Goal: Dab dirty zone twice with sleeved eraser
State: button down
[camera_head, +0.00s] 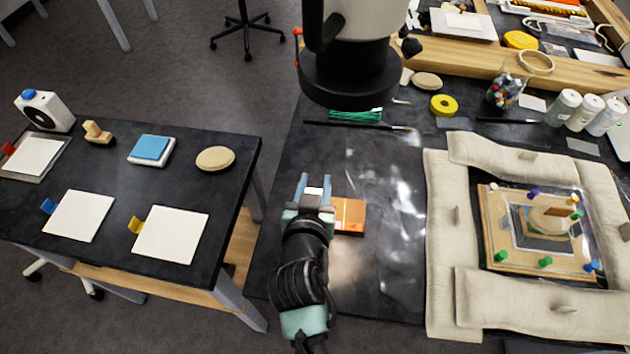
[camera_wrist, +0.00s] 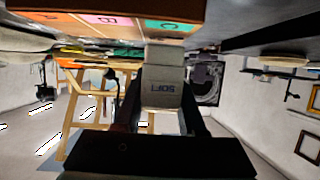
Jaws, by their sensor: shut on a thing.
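My gripper (camera_head: 315,188) is over the near left part of the dark bench, beside an orange block or box (camera_head: 349,216). It is shut on the sleeved eraser (camera_head: 314,191), a small pale piece between the fingers. In the wrist view the eraser (camera_wrist: 164,92) shows a grey sleeve with upside-down lettering that seems to read SOFT. Its tip is close to an orange-brown box (camera_wrist: 70,28) with lettered coloured labels; I cannot tell if they touch. A pinned panel with a framed fragment (camera_head: 545,225) lies at the right. I cannot make out the dirty zone.
Beige padded cushions (camera_head: 447,235) surround the panel, with coloured pins standing on it. A separate table (camera_head: 120,230) at left holds white cards and a blue sponge (camera_head: 151,147).

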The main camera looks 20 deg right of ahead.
jog(key=shift+f+b, duration=0.55)
jog(key=shift+f, duration=0.1)
dwell(1.8)
notch_tip(320, 180, up, 7)
jog(key=p, duration=0.6)
jog(key=shift+r, duration=0.15)
dwell(0.3)
jog(key=shift+f+b, duration=2.6)
jog(key=shift+f, duration=0.4)
jog(key=shift+f+b, duration=0.55)
jog(key=shift+f, duration=0.1)
notch_tip(320, 180, up, 7)
jog(key=p, duration=0.6)
jog(key=shift+r, duration=0.15)
